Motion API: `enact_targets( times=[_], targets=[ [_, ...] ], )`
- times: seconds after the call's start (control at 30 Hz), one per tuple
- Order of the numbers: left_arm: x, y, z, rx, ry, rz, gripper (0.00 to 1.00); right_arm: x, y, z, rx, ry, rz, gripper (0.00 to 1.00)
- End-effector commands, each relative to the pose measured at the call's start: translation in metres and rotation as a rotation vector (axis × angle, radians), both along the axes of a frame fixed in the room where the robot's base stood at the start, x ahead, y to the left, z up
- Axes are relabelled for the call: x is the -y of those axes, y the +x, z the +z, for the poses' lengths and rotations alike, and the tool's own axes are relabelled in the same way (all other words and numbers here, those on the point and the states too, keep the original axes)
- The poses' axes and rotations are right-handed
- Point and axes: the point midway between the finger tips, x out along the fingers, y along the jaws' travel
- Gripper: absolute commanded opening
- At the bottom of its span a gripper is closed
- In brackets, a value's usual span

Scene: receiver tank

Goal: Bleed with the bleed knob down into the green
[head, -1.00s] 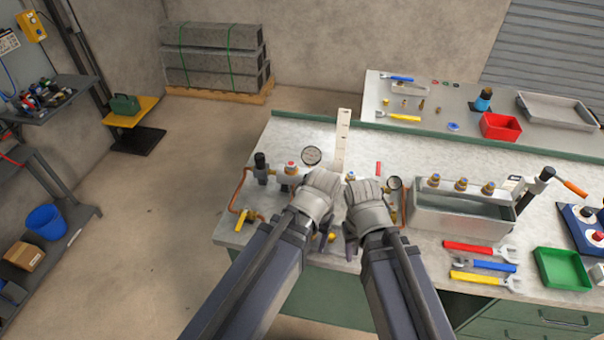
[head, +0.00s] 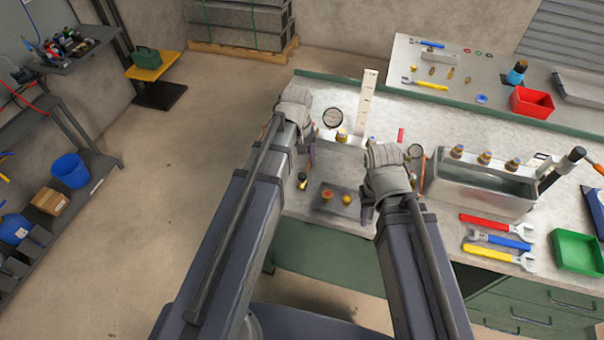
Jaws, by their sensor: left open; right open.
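A large round gauge (head: 333,117) and a small gauge (head: 415,152) stand on the receiver rig on the bench. A dark plate near the bench front carries a red-topped brass knob (head: 327,193) and a yellow knob (head: 347,198). A black knob on a yellow body (head: 303,180) is just left of them. I cannot tell which one is the bleed knob. My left gripper (head: 306,136) is open, left of the large gauge, its fingers mostly hidden by its hand. My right gripper (head: 368,204) is open, just right of the yellow knob. The dial readings are too small to read.
A grey metal bin (head: 485,187) with brass fittings behind it stands right of my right gripper. Wrenches (head: 497,240) and a green tray (head: 578,250) lie further right. An upright pale scale (head: 368,103) stands behind the rig.

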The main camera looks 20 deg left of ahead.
Motion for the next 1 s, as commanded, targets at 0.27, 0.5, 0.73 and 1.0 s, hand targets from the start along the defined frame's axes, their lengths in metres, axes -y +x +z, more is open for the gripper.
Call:
enact_targets(
  times=[0.27, 0.5, 0.73, 1.0],
  targets=[
    [0.001, 0.001, -0.04, 0.0, 0.0, -0.001, 0.66, 0.0, 0.0, -0.04, 0.0, 0.0, -0.001, 0.5],
    [0.002, 0.001, -0.063, 0.0, 0.0, -0.001, 0.66, 0.0, 0.0, -0.063, 0.0, 0.0, -0.001, 0.5],
    [0.003, 0.001, -0.065, 0.0, 0.0, -0.001, 0.66, 0.0, 0.0, -0.065, 0.0, 0.0, -0.001, 0.5],
    [0.003, 0.001, -0.064, 0.0, 0.0, -0.001, 0.51, 0.0, 0.0, -0.064, 0.0, 0.0, -0.001, 0.5]
  ],
)
